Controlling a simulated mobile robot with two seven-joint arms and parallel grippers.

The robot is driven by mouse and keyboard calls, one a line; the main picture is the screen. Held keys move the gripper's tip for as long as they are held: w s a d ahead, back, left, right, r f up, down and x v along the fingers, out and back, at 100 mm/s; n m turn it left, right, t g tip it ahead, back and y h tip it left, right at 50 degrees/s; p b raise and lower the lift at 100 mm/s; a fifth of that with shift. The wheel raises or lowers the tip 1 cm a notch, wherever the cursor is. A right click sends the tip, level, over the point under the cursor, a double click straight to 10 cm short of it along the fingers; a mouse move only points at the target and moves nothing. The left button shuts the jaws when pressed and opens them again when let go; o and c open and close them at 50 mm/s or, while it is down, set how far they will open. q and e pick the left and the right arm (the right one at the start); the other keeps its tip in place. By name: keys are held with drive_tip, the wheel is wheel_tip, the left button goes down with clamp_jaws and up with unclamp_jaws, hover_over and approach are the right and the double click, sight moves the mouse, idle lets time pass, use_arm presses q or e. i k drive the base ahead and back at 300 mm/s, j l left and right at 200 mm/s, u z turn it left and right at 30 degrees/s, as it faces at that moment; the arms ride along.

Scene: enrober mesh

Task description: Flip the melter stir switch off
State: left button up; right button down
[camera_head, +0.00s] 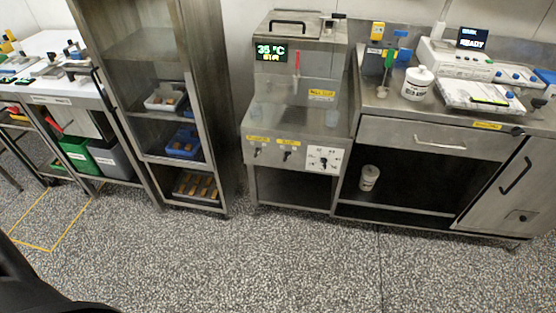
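The melter (296,100) is a steel machine standing on the floor at the centre of the head view. Its display (270,52) reads 35 °C, with a smaller yellow line below that is too small to read surely. The front panel has a small switch at the left (257,152), a second switch (287,155) beside it, and a dial on a white plate (323,159) at the right. Their yellow labels are too small to read, so I cannot tell which is the stir switch or how it is set. Neither of my grippers is in view.
A steel rack (160,100) with trays stands left of the melter. A steel counter (405,120) with a white tub (417,83) and instruments adjoins on the right. A workbench (50,75) is at far left. The speckled floor (300,260) in front is clear.

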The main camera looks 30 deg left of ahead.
sight(287, 154)
drive_tip(key=i+j, duration=0.15)
drive_tip(key=j, duration=0.25)
drive_tip(key=i+j, duration=0.15)
drive_tip(key=j, duration=0.25)
drive_tip(key=i+j, duration=0.15)
drive_tip(key=j, duration=0.25)
drive_tip(key=i+j+z, duration=0.1)
drive_tip(key=j, duration=0.3)
drive_tip(key=i+j, duration=0.15)
drive_tip(key=j, duration=0.25)
drive_tip(key=i+j, duration=0.15)
drive_tip(key=j, duration=0.3)
drive_tip(key=i+j, duration=0.1)
drive_tip(key=j, duration=0.3)
drive_tip(key=i+z, duration=0.05)
